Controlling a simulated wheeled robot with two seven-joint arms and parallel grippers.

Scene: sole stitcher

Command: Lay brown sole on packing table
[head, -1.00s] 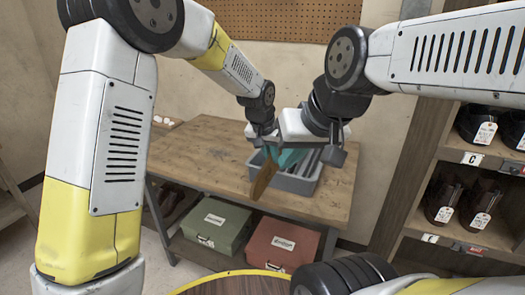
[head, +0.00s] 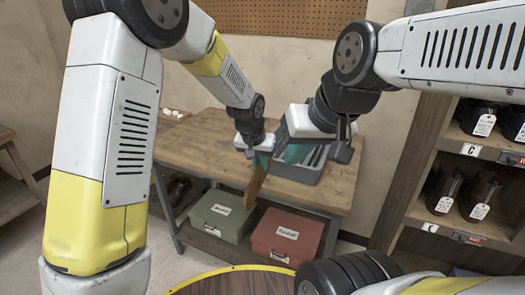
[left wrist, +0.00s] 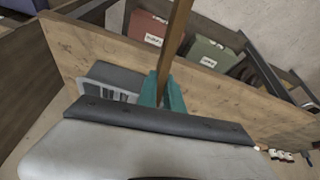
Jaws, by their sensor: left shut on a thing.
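The brown sole (head: 255,187) hangs below my left gripper (head: 264,161), roughly upright, in front of the packing table's (head: 200,142) front edge in the head view. My left gripper is shut on it. In the left wrist view the sole (left wrist: 175,38) is seen nearly edge-on between the teal fingers (left wrist: 160,96), with the wooden table top (left wrist: 105,52) behind. My right gripper (head: 297,153) is over the grey tray on the table; its opening is not clear.
The grey tray (head: 296,174) stands on the table's right part. A green box (head: 222,216) and a red box (head: 286,236) sit on the shelf below. A round wooden table (head: 235,283) is in front; shoe shelves (head: 455,214) are at right.

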